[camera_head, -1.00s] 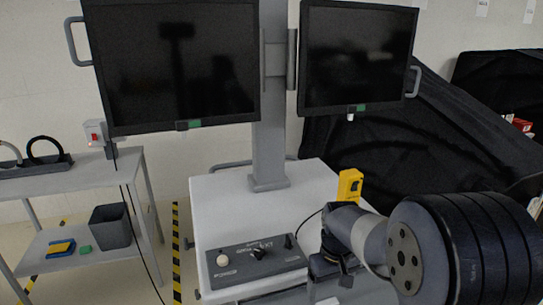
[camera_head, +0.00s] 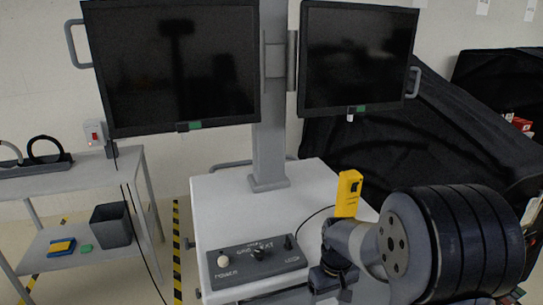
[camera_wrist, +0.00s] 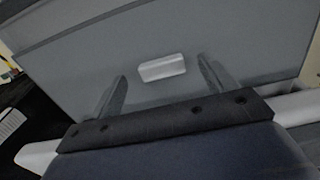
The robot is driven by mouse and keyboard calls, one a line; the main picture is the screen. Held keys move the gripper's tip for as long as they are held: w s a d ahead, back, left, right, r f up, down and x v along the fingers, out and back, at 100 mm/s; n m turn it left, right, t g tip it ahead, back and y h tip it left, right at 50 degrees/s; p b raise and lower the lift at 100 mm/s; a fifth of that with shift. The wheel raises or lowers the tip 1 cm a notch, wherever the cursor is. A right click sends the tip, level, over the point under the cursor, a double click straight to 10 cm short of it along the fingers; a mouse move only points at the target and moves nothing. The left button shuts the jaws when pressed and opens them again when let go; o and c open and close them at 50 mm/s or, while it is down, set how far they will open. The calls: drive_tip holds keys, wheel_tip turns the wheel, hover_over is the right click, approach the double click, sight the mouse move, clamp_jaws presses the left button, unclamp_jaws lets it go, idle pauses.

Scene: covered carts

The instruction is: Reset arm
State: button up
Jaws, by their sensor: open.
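My arm reaches in from the lower right of the head view, in front of the white cart (camera_head: 225,200). My gripper (camera_wrist: 160,88) shows in the wrist view as two dark grey fingers spread apart with nothing between them. A grey panel (camera_wrist: 230,45) lies beyond the fingers, with a small pale block-like handle (camera_wrist: 162,67) on it; I cannot tell how far off it is. In the head view the gripper end is low by the cart's front and hard to make out.
A control box (camera_head: 257,262) with knobs sits on the cart's front. A yellow device (camera_head: 348,193) stands right of it, close to my arm. Two dark monitors (camera_head: 170,65) (camera_head: 357,58) hang above. A grey shelf (camera_head: 75,183) with a bin (camera_head: 111,225) stands left; black-covered carts (camera_head: 450,130) are right.

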drive_tip(key=s, duration=0.2)
drive_tip(key=s+d, duration=0.1)
drive_tip(key=shift+r, duration=0.35)
wheel_tip(320, 180, up, 7)
drive_tip(key=p, duration=0.6)
drive_tip(key=shift+w+r, duration=0.15)
drive_tip(key=shift+a, duration=0.1)
